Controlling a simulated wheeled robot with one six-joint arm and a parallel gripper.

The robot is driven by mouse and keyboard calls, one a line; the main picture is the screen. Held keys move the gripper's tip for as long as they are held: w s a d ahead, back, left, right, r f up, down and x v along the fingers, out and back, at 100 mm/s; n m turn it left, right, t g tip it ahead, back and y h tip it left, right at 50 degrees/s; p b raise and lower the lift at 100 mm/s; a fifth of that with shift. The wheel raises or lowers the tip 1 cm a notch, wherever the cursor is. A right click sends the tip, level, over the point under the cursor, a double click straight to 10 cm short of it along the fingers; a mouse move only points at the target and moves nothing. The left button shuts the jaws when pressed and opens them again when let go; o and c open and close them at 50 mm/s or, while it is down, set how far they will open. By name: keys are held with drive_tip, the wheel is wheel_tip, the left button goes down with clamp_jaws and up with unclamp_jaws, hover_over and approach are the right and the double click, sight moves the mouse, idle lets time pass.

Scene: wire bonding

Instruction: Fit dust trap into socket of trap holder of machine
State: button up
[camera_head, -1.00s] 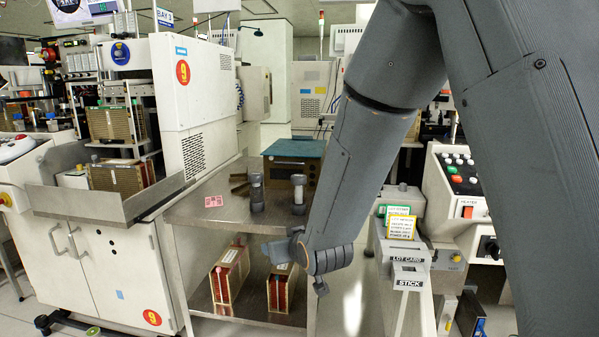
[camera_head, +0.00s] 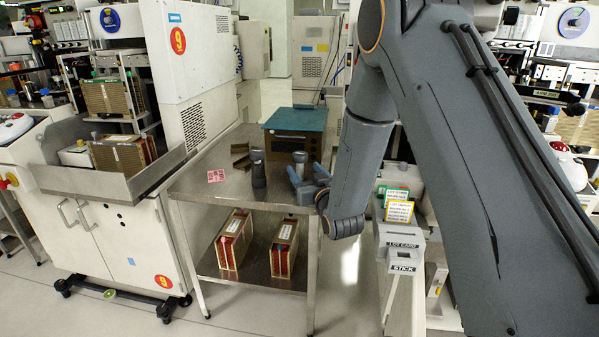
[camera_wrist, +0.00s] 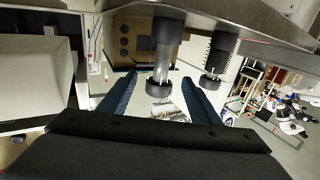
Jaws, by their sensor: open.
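Two dark grey cylindrical parts stand upright on the steel table. The left one (camera_head: 258,168) is dark, and the right one (camera_head: 299,160) stands closer to my gripper (camera_head: 307,174). I cannot tell which is the dust trap. My gripper is open and empty, at the table's right front edge, with its fingers toward the right cylinder. In the wrist view, which looks upside down, a smooth cylinder (camera_wrist: 161,55) lies in line with the gap of my gripper (camera_wrist: 158,80). A ribbed cylinder (camera_wrist: 217,52) is outside the gap. I cannot make out the trap holder's socket.
The steel table (camera_head: 215,195) also bears a teal-topped box (camera_head: 296,120), small brown pieces and a pink label (camera_head: 216,175). Magazines (camera_head: 284,247) stand on its lower shelf. A white machine (camera_head: 115,240) is at left. A lot-card stand (camera_head: 402,243) is right of my gripper.

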drive_tip(key=shift+x, duration=1.5)
drive_tip(key=shift+s, duration=0.1)
drive_tip(key=shift+c, duration=0.4)
drive_tip(key=c, duration=1)
drive_tip(key=shift+c, duration=0.2)
drive_tip(key=shift+r, duration=0.1)
